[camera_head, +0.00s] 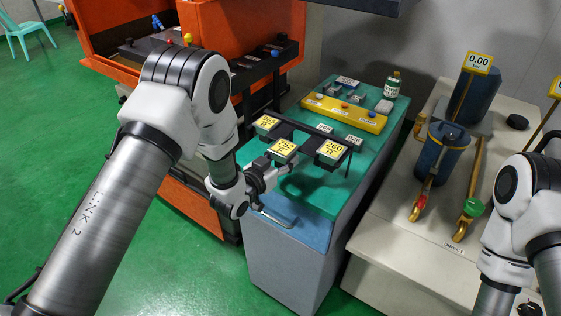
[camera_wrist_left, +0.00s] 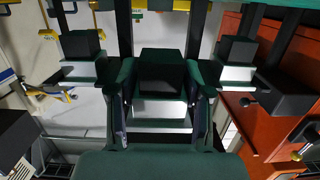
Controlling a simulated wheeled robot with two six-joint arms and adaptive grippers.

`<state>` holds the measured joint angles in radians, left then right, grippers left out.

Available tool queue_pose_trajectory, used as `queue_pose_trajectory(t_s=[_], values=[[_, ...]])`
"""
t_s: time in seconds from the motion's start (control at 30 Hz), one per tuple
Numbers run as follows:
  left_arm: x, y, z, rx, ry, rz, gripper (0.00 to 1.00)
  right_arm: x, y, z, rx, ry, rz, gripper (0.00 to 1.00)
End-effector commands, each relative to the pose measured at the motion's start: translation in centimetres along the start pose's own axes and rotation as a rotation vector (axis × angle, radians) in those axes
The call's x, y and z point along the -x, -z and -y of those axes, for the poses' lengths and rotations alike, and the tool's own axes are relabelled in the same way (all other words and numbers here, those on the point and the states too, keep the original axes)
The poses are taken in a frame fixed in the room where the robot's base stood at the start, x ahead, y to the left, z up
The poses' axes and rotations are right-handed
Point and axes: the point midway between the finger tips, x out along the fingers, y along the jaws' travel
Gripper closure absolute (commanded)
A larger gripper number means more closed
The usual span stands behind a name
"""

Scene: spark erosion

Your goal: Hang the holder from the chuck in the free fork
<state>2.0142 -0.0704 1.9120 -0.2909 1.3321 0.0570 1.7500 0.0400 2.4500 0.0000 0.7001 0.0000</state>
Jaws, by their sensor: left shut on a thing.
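A dark rack (camera_head: 300,127) with fork arms stands over the green bench top in the head view. Three holders with yellow labels sit along it: a left one (camera_head: 266,123), a middle one (camera_head: 284,148) and a right one (camera_head: 330,151). My left gripper (camera_head: 264,176) reaches the middle holder from the front and is shut on it. In the left wrist view the fingers (camera_wrist_left: 161,100) flank this holder's dark block (camera_wrist_left: 160,72) and silver body. Holders also show at the left (camera_wrist_left: 82,60) and right (camera_wrist_left: 237,52). Whether the held holder rests in its fork is unclear. My right gripper is out of the frame.
The orange machine (camera_head: 240,28) is behind left. A pale bench (camera_head: 375,240) with blue cylinders is right.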

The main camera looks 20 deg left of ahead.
Motion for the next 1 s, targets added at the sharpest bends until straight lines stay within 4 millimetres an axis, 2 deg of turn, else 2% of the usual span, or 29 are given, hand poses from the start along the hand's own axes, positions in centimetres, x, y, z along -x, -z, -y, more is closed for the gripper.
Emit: queue_pose_trajectory(t_s=[0.6,1.0], values=[[-2.8,0.5,0.0,0.000,0.000,-0.002,1.00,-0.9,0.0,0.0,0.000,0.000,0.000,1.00],[-2.9,0.5,0.0,0.001,0.000,-0.002,1.00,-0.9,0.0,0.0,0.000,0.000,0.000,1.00]])
